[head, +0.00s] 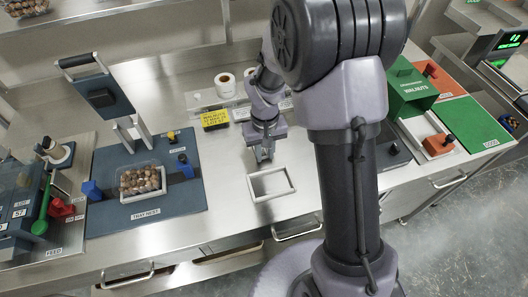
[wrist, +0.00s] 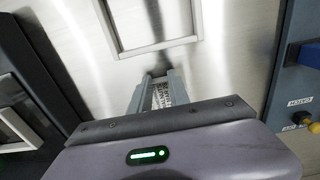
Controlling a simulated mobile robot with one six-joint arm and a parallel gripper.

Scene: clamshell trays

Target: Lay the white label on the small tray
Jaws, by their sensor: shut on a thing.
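My gripper (head: 265,152) points down over the steel counter, just behind a pale square frame. In the wrist view my gripper (wrist: 161,88) is closed on a white label (wrist: 168,96) with dark print, seen between the fingers. The label is mostly hidden, and I cannot make it out in the head view. A small clear tray (head: 122,191) full of walnuts sits on the blue mat to the left, apart from my gripper. Its raised lid is not clearly visible.
The blue mat (head: 110,222) carries a tall lever press (head: 98,95) and blue clamps. The pale square frame (head: 271,198) lies flat on the counter. Behind are label rolls (head: 225,84) and a yellow sign (head: 214,119). A green walnut box (head: 408,96) stands right.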

